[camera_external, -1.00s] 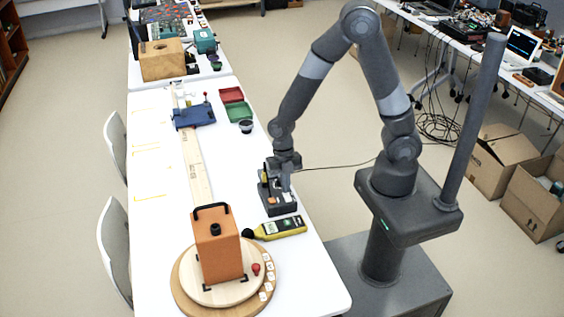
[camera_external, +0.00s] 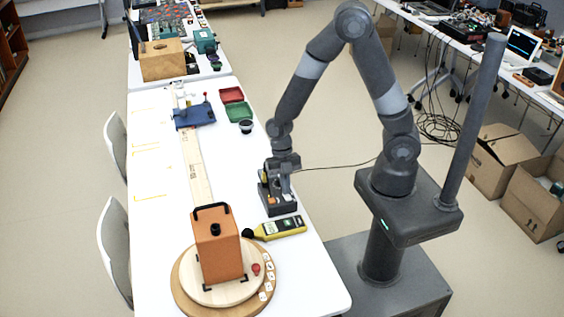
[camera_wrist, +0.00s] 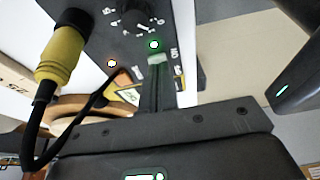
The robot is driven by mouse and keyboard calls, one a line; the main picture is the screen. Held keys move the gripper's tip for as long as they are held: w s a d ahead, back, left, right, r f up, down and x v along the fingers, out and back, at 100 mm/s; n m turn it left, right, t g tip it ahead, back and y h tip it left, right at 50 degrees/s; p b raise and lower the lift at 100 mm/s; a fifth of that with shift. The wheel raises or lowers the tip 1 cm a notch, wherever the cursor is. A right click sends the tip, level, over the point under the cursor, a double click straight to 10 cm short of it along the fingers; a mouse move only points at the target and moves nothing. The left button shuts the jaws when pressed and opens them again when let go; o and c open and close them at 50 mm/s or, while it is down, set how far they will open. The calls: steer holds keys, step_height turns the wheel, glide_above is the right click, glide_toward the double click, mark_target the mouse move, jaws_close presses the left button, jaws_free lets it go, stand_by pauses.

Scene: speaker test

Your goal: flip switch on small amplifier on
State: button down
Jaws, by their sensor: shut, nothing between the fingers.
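The small amplifier (camera_external: 281,207) is a dark box near the right edge of the white table. White ON lettering is beside the green light. My gripper (camera_external: 284,190) is shut, pointing down at the amplifier. In the wrist view the gripper (camera_wrist: 158,72) reaches the panel near the ON lettering. The fingers hide much of the switch; its position and any contact are unclear.
A yellow plug (camera_wrist: 60,55) with a black cable sits left of the fingers. A yellow meter (camera_external: 281,228) lies in front of the amplifier. An orange box (camera_external: 218,250) stands on a round wooden board (camera_external: 190,300). Green (camera_external: 239,112) and red trays (camera_external: 231,95) lie farther back.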

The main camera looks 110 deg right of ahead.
steer(key=shift+a+r, duration=0.25)
steer(key=shift+a, duration=0.4)
steer(key=shift+d+r, duration=0.1)
steer(key=shift+r, duration=0.5)
steer(key=d+v, duration=0.1)
steer(key=v, duration=1.1)
steer(key=shift+d, duration=0.25)
steer(key=s+a+r+m+t+h, duration=0.1)
steer(key=s+a+r+m+t, duration=0.1)
steer(key=s+a+r+m, duration=0.4)
steer(key=s+a+r+m+t+h, duration=0.2)
steer(key=s+a+r+m, duration=0.3)
steer(key=m, duration=0.7)
step_height(320, 180, up, 5)
steer(key=a+t, duration=0.1)
steer(key=a, duration=0.1)
steer(key=shift+s+a+t+h, duration=0.25)
steer(key=shift+s+t+h, duration=0.05)
steer(key=shift+s, duration=0.05)
